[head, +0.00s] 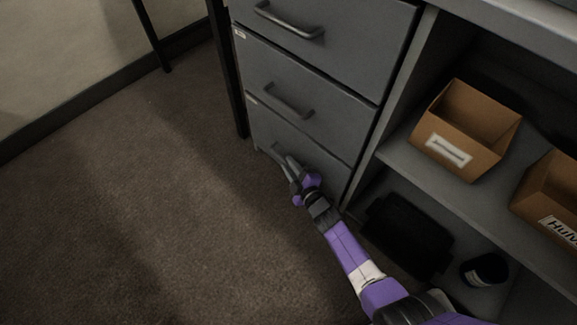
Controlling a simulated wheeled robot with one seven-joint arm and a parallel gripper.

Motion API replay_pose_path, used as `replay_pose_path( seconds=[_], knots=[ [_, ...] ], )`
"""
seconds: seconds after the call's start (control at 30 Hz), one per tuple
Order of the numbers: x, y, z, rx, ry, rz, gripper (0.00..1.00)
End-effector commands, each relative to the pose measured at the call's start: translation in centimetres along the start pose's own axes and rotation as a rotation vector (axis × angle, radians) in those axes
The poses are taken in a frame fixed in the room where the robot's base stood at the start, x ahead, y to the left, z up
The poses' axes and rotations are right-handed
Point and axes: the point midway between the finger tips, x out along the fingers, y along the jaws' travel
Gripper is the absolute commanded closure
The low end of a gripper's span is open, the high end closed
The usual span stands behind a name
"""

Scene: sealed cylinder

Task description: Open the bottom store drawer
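The grey drawer unit stands at the top middle of the head view, with its drawers stacked one above another. The bottom drawer (318,163) looks flush with the front above it. Its handle (277,148) shows only in part, behind my gripper. My gripper (288,166) is at the bottom drawer's front, with its fingers at the handle. I cannot tell whether the fingers are around the handle or only beside it, or how far apart they are. My purple arm reaches in from the lower right.
The middle drawer (345,110) and top drawer (370,28) look shut. An open shelf (400,165) at right holds cardboard bins (466,130), a black tray (408,236) and a dark jar (484,270) lower down. Brown carpet (150,220) at left is clear.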

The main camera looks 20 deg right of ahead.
Motion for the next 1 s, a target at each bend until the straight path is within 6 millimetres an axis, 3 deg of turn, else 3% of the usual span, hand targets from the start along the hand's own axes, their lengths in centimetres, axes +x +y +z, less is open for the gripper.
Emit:
replay_pose_path(
  seconds=[0.4,0.5,1.0],
  knots=[
    [0.98,0.04,-0.01,0.000,0.000,0.000,0.80],
    [0.96,0.04,-0.01,0.000,0.000,0.000,1.00],
    [0.93,0.00,0.01,0.001,0.000,0.000,1.00]
  ],
)
